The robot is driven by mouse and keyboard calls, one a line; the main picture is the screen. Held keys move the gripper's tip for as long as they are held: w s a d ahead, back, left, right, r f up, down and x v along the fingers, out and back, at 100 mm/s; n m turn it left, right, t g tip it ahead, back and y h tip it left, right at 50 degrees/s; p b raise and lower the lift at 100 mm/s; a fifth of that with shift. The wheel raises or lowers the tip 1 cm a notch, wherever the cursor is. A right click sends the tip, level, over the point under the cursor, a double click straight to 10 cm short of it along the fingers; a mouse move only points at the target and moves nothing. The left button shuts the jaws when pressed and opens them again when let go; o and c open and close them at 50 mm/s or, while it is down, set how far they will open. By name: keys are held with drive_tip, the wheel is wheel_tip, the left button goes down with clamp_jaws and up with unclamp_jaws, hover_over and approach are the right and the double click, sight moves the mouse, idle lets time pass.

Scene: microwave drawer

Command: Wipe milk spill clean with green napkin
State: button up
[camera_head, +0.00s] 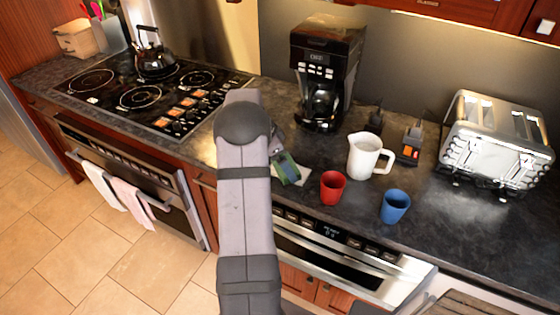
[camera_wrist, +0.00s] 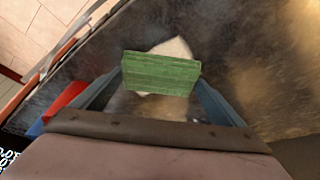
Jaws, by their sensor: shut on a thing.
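The green napkin (camera_wrist: 160,74) is held between the two fingers of my gripper (camera_wrist: 161,78), which is shut on it. In the head view, the green napkin (camera_head: 287,168) shows just right of my arm, over the counter and left of the red cup. The white milk spill (camera_wrist: 178,48) lies on the dark counter, partly hidden behind the napkin in the wrist view. A pale edge of the spill (camera_head: 305,174) shows beside the napkin in the head view. I cannot tell whether the napkin touches the counter.
A red cup (camera_head: 332,187), a blue cup (camera_head: 395,206) and a white pitcher (camera_head: 365,155) stand to the right. A black coffee maker (camera_head: 325,70) is behind. A toaster (camera_head: 495,140) stands far right, and a stove (camera_head: 150,95) with a kettle (camera_head: 155,58) is left. The counter's front edge is close.

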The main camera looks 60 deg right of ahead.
sight(296, 168)
drive_tip(key=shift+s, duration=0.65)
drive_tip(key=shift+s+b, duration=0.45)
drive_tip(key=shift+s, duration=0.6)
drive_tip(key=shift+s, duration=0.15)
drive_tip(key=shift+s+b, duration=0.45)
drive_tip(key=shift+s, duration=0.5)
drive_tip(key=shift+s, duration=0.15)
drive_tip(key=shift+s+f+b, duration=0.1)
drive_tip(key=shift+s+b, duration=0.3)
drive_tip(key=shift+s, duration=0.65)
drive_tip(key=shift+w, duration=0.15)
